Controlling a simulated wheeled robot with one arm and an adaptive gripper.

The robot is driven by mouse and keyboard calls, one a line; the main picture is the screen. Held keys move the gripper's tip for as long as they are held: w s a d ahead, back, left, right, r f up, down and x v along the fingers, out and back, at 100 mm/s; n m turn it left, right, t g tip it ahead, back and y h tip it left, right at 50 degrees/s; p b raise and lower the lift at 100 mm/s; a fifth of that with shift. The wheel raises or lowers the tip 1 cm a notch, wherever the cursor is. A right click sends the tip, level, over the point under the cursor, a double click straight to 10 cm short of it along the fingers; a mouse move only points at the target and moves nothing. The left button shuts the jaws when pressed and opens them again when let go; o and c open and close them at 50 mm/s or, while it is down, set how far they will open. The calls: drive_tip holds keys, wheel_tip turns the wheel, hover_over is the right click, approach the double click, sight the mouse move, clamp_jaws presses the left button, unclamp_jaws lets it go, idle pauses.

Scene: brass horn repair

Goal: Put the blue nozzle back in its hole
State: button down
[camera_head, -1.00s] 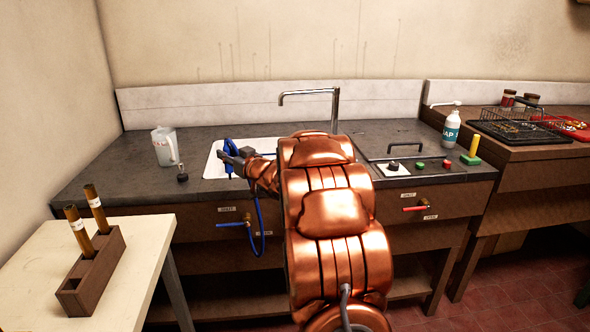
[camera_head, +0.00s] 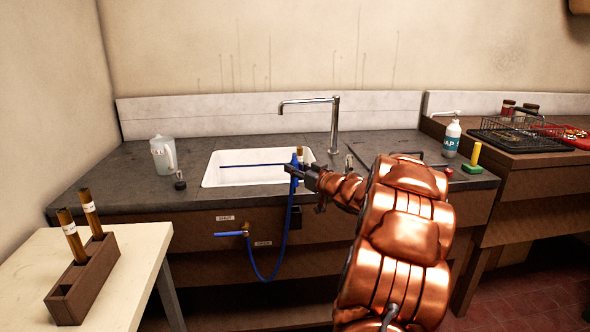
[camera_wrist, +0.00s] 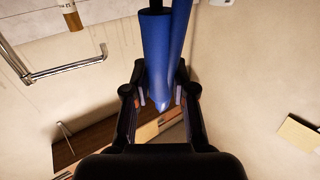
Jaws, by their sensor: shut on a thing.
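The blue nozzle (camera_head: 295,166) is in my gripper (camera_head: 291,171) over the front right part of the sink, seen in the head view. A thin blue rod reaches left from it across the basin. In the wrist view the nozzle's blue body (camera_wrist: 158,62) lies between the two black fingers (camera_wrist: 160,98), which are shut on it. A blue hose (camera_head: 284,255) hangs from the nozzle in a loop to a brass valve on the cabinet front. A dark box (camera_head: 295,217) sits on the cabinet front below my gripper. I cannot tell which opening is the nozzle's hole.
A tall tap (camera_head: 335,125) stands behind the white sink (camera_head: 215,172). A jug (camera_head: 163,154) and a dark stopper-like item (camera_head: 180,181) stand left. A soap bottle (camera_head: 452,138) stands right. A side table (camera_head: 120,290) holds a wooden rack (camera_head: 85,280) with brass tubes.

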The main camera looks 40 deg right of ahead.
sight(297, 186)
drive_tip(key=shift+r+p, duration=0.15)
drive_tip(key=shift+p, duration=0.25)
drive_tip(key=shift+f+b, duration=1.35)
drive_tip(key=shift+f, duration=1.7)
drive_tip(key=shift+p, duration=1)
drive_tip(key=shift+f+b, duration=1.1)
drive_tip(key=shift+f, duration=1.85)
drive_tip(key=c, duration=0.9)
unclamp_jaws()
drive_tip(key=shift+s, duration=0.1)
